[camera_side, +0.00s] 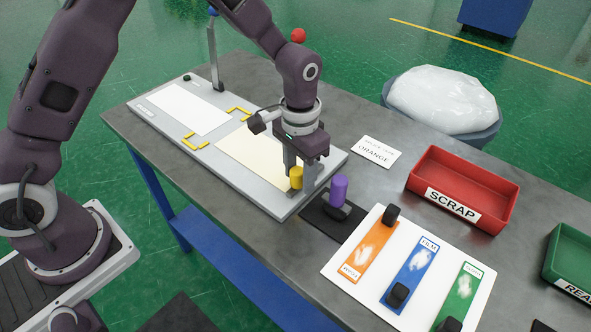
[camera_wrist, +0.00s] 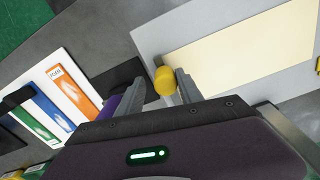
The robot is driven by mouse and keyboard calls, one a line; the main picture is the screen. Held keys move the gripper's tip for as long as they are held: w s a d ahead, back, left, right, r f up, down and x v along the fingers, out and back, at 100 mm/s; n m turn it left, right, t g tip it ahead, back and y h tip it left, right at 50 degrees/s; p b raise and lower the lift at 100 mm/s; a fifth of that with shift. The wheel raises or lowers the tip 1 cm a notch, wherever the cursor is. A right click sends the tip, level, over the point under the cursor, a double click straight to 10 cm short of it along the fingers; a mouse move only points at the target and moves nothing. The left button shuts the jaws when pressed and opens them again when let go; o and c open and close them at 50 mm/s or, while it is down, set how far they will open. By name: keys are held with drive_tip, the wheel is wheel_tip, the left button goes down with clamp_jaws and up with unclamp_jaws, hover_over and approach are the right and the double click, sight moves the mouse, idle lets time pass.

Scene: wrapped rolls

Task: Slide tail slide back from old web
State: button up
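The tail slide shows as a yellow knob (camera_side: 296,178) at the near right end of the cream web (camera_side: 255,158) on the grey board. In the wrist view, the yellow knob (camera_wrist: 164,80) stands at the end of the cream web (camera_wrist: 245,50). My gripper (camera_side: 298,174) points down over the knob. In the wrist view, my gripper's fingers (camera_wrist: 163,88) stand on either side of the knob, with a visible gap on the left. The gripper looks open. Contact on the right side is hard to tell. The slide's lower part is mostly hidden.
A purple knob (camera_side: 339,190) stands on a dark pad (camera_side: 318,219) close to the right of my gripper. A white board (camera_side: 340,266) holds orange, blue and green strips. A red SCRAP tray (camera_side: 463,185) and an ORANGE card (camera_side: 377,151) lie farther back.

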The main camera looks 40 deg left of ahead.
drive_tip(key=shift+o, duration=0.4)
drive_tip(key=shift+a+r, duration=0.1)
drive_tip(key=shift+a, duration=0.05)
wheel_tip(320, 180, up, 6)
drive_tip(key=shift+r, duration=0.45)
drive_tip(key=shift+a+r, duration=0.1)
drive_tip(key=shift+r, duration=0.25)
drive_tip(key=s+a+r+t, duration=0.25)
drive_tip(key=s+r, duration=0.25)
drive_tip(key=r, duration=0.3)
drive_tip(key=s+a+r+n+t, duration=0.1)
drive_tip(key=s+a+r, duration=0.2)
drive_tip(key=s, duration=0.6)
drive_tip(key=s+a+r+n+t, duration=0.1)
drive_tip(key=s+a+r+t, duration=0.1)
drive_tip(key=s, duration=0.8)
drive_tip(key=shift+s+a+r, duration=0.15)
drive_tip(key=shift+a+r, duration=0.55)
drive_tip(key=shift+a, duration=0.15)
